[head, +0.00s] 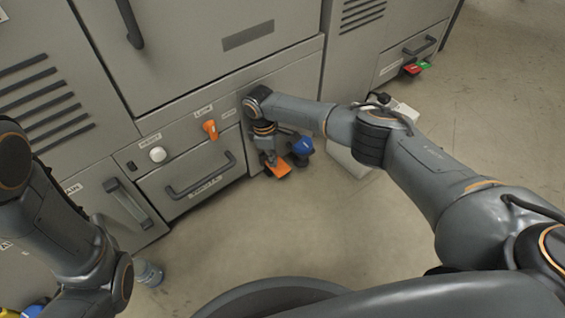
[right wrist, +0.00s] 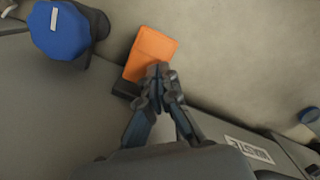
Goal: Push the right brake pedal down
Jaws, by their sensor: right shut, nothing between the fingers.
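An orange pedal (head: 279,169) sticks out low at the base of the grey machine; I cannot read a label on it. It also shows in the right wrist view as a flat orange plate (right wrist: 152,52) on a dark mount. My right gripper (head: 269,158) points down at the pedal. In the right wrist view its fingertips (right wrist: 159,72) are together and empty, over the pedal's edge near the machine; I cannot tell whether they touch it.
A blue-topped object (head: 302,147) stands close beside the orange pedal, also in the right wrist view (right wrist: 62,30). An orange knob (head: 210,129), a white knob (head: 158,154) and a drawer handle (head: 203,177) are on the machine front. The floor in front is mostly clear.

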